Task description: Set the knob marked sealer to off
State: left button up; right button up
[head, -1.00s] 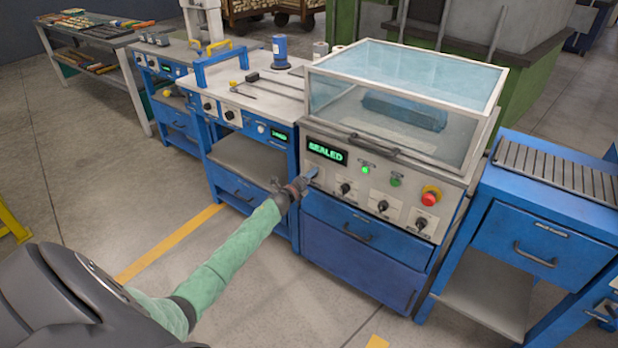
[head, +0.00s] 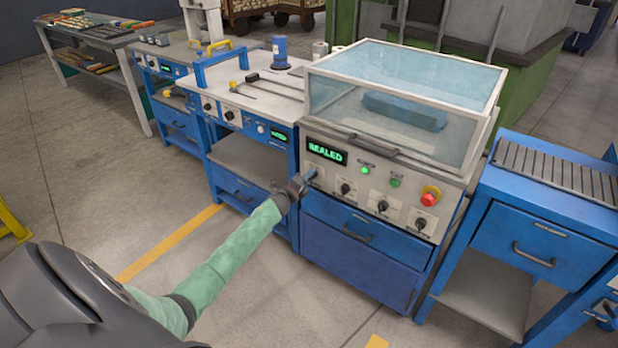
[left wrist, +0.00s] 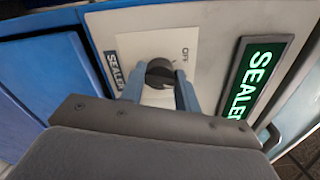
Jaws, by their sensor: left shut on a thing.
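The sealer knob (left wrist: 160,73) is a dark round knob on a pale plate of the sealing machine's front panel. The label SEALER (left wrist: 115,70) is beside it, and the word OFF (left wrist: 185,53) is printed near its edge. My left gripper (left wrist: 160,86) has its two blue fingers on either side of the knob and is shut on it. In the head view my left gripper (head: 309,175) is at the left end of the panel and covers the knob. Which way the knob points is hard to tell. My right gripper is out of view.
Other black knobs (head: 383,206) and a red button (head: 430,196) are to the right on the panel. A clear hood (head: 400,95) covers the machine top. A blue drawer (head: 350,222) is below.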

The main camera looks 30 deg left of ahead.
pick_arm(q)
jog(key=n+p, duration=0.2)
jog(key=n, duration=0.7)
jog(key=shift+a+f, duration=0.1)
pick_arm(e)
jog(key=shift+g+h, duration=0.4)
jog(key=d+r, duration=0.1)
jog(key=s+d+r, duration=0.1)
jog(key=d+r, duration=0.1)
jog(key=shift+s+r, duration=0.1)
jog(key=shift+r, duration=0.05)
pick_arm(q)
jog(key=shift+n, duration=0.4)
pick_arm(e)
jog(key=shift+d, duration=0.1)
pick_arm(q)
jog(key=o, duration=1)
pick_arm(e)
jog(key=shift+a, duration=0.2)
